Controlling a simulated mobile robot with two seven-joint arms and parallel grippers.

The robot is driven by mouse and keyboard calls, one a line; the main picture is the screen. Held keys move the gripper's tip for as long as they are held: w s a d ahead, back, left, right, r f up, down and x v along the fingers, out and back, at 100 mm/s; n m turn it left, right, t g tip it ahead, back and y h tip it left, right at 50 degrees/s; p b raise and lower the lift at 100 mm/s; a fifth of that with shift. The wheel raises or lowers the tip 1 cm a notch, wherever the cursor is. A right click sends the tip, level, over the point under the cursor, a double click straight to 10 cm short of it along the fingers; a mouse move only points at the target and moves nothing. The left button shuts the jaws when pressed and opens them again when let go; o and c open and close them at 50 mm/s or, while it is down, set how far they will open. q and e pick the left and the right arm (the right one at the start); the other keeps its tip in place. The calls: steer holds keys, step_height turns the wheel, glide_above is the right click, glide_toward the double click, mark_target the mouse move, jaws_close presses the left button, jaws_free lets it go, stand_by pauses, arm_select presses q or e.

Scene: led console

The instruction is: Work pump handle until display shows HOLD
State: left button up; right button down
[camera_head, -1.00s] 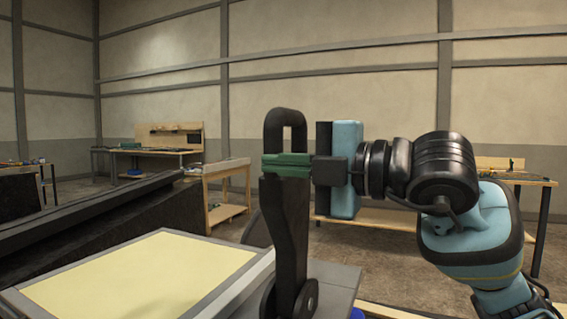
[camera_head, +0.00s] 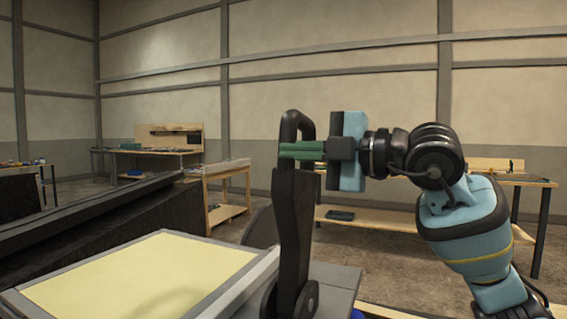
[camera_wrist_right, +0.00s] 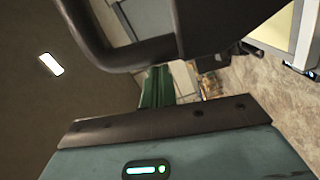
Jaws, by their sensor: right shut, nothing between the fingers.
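The black pump handle (camera_head: 292,220) stands on a pivot at its lower end and has an open loop at its top. My right gripper (camera_head: 290,150) has its green fingers shut, lying across the handle at the loop's lower part, with nothing gripped between them. In the right wrist view the dark loop (camera_wrist_right: 150,52) crosses just in front of the green fingers (camera_wrist_right: 157,88). I cannot tell whether fingers and handle touch. A pale yellow panel (camera_head: 140,285) in a grey frame lies beside the handle; no lettering shows on it. My left gripper is out of view.
A dark sloped structure (camera_head: 100,225) rises behind the panel on the left. Wooden workbenches (camera_head: 228,185) stand farther back along the wall, with another bench (camera_head: 380,215) behind my right arm. Open floor lies between.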

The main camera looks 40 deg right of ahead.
steer(key=w+d+m+p, duration=0.2)
steer(key=w+d+m, duration=0.2)
steer(key=d, duration=0.6)
steer(key=shift+w+d, duration=0.1)
steer(key=shift+d, duration=0.05)
